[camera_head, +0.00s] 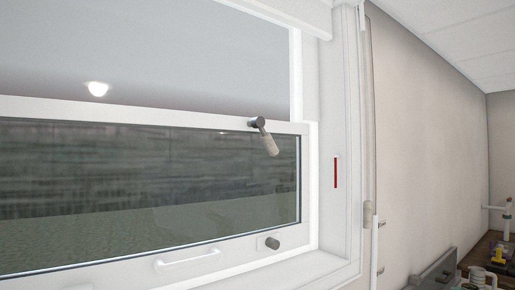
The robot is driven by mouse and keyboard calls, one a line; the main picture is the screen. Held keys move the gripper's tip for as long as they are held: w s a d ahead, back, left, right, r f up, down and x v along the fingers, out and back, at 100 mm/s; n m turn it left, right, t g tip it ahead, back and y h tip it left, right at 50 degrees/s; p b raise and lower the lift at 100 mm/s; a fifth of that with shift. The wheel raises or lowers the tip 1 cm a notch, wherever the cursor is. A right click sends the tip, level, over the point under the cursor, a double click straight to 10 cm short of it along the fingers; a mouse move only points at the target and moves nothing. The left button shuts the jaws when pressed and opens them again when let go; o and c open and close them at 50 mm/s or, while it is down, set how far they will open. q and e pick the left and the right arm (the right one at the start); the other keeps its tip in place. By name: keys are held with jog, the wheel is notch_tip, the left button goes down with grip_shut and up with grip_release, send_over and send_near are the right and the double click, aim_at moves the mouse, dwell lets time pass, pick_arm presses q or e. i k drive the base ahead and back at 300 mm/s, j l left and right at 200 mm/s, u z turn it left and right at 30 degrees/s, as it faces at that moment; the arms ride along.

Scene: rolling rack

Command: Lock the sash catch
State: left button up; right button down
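The sash window (150,106) fills the left and middle of the head view. A catch (264,136) sits on the top rail of the lower sash near its right end. It has a dark grey round pivot and a pale handle that points down and slightly right over the glass. A dark round knob (272,244) is on the bottom rail near the right corner. A white pull handle (187,258) is on the bottom rail, left of the knob. Neither of my grippers is in view.
The white window frame (341,230) bears a vertical red strip (336,172). A pale wall (430,130) lies to the right. A bench (484,250) with a mug (482,279) and small items stands at lower right. The space before the catch looks clear.

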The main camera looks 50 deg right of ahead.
aim_at(259, 122)
jog(key=z, duration=1.7)
